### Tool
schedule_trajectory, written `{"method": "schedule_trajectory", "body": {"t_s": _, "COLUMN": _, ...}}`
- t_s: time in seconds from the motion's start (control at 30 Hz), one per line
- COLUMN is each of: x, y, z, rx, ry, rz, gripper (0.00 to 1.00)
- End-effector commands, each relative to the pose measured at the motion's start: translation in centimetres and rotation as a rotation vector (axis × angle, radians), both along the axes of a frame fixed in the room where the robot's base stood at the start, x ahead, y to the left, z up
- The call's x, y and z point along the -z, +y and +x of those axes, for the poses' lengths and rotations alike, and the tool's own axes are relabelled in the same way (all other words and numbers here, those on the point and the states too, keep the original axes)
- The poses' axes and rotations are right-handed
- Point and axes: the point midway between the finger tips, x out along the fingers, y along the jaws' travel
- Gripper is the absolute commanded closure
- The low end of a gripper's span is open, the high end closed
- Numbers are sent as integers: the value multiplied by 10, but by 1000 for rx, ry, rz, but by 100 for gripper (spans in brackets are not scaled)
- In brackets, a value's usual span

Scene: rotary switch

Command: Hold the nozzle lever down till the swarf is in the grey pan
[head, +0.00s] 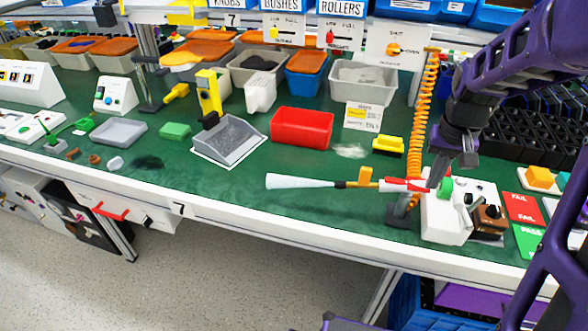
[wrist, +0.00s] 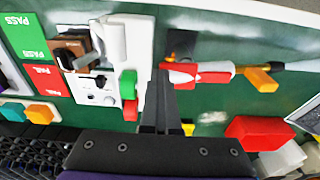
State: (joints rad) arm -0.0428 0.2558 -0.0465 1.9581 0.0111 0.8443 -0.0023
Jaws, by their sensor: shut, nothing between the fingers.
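The grey pan (head: 230,140) sits left of the red bin. A pale scatter that looks like swarf (head: 350,151) lies on the green mat, outside the pan.
A coiled orange hose (head: 425,110) hangs beside my gripper. A white switch box (head: 448,215) with a green knob stands just right of it. A red bin (head: 302,127) and a yellow block (head: 389,145) stand behind the nozzle. The mat before the pan is clear.

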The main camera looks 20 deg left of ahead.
Motion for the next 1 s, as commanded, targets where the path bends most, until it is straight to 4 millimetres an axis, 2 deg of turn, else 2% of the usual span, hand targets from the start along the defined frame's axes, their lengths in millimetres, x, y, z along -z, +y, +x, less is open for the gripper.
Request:
{"method": "schedule_trajectory", "body": {"t_s": 0.03, "x": 35, "y": 11, "z": -26, "rx": -15, "ry": 97, "rz": 9, "gripper": 100}}
{"method": "schedule_trajectory", "body": {"t_s": 0.83, "x": -38, "y": 7, "z": -24, "rx": -11, "ry": 88, "rz": 7, "gripper": 100}}
{"method": "schedule_trajectory", "body": {"t_s": 1.0, "x": -47, "y": 6, "z": -24, "rx": -8, "ry": 86, "rz": 5, "gripper": 100}}
